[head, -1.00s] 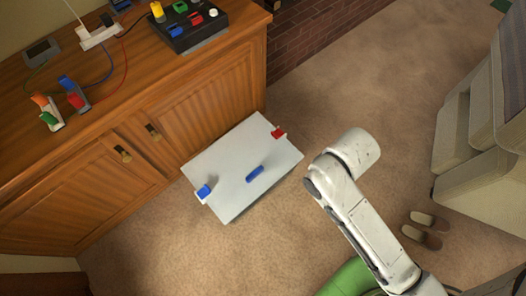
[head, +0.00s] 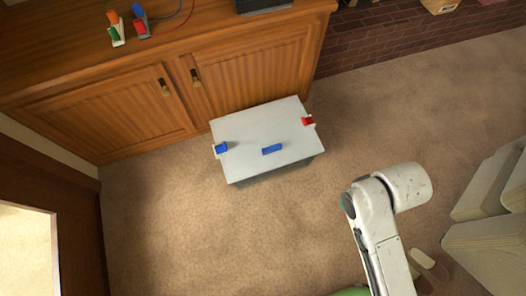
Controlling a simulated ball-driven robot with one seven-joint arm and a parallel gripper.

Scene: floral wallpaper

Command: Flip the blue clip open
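A pale grey box (head: 256,125) with a flat lid stands on the carpet in front of the wooden cabinet. A blue clip (head: 221,147) sits on the lid's left edge. A red clip (head: 308,121) sits on its right edge. A blue bar, looking like a handle (head: 272,149), lies on the lid near its front edge. Whether the clips are latched is too small to tell. My white arm shows at the lower right, apart from the box. My gripper is not visible in the head view.
The wooden cabinet (head: 225,75) stands directly behind the box, with colored switches (head: 127,24) on top. A brick hearth (head: 400,40) is at the back right. A pale grey piece of furniture (head: 485,235) stands at right, with slippers (head: 424,262) nearby. Carpet in front is clear.

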